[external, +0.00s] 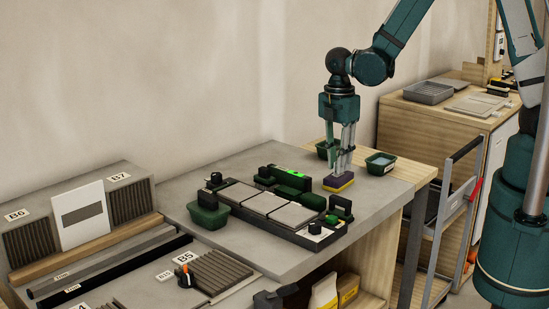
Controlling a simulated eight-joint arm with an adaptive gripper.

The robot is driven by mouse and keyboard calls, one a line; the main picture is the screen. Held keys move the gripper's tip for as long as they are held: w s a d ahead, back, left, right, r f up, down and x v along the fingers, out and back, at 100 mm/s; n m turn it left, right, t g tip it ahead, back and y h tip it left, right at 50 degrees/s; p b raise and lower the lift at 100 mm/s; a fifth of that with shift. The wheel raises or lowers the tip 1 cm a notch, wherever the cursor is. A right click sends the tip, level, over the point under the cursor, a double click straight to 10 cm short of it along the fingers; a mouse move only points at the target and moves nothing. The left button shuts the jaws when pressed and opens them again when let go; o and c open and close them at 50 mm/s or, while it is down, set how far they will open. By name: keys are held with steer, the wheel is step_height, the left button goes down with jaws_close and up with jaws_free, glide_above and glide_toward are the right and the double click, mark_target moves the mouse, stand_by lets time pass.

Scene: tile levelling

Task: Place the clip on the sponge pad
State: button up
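My gripper (341,172) points straight down over the right part of the grey worktop. Its fingertips are at the top of a small block with a purple upper layer and a yellow lower layer, which looks like the sponge pad (339,185). I cannot tell whether the fingers touch the pad, are closed, or hold something small. I cannot pick out the clip with certainty; it may be hidden between the fingers or be one of the small dark parts on the worktop.
A dark tray with grey tiles (268,203) and a green levelling device (287,172) lie left of my gripper. Green bins stand at the left (209,216), behind my gripper (327,150) and at its right (380,164). The worktop's front edge (345,245) is clear.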

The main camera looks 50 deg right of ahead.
step_height(320, 180, up, 11)
steer(key=shift+p, duration=0.3)
stand_by(0.5)
steer(key=shift+w+r, duration=0.1)
stand_by(0.4)
steer(key=shift+d+r, duration=0.1)
steer(key=s+d+r+m+t, duration=0.7)
steer(key=s+d+r+m, duration=0.8)
steer(key=m, duration=0.3)
steer(key=shift+d+r, duration=0.6)
steer(key=shift+d, duration=0.3)
steer(key=shift+f, duration=0.1)
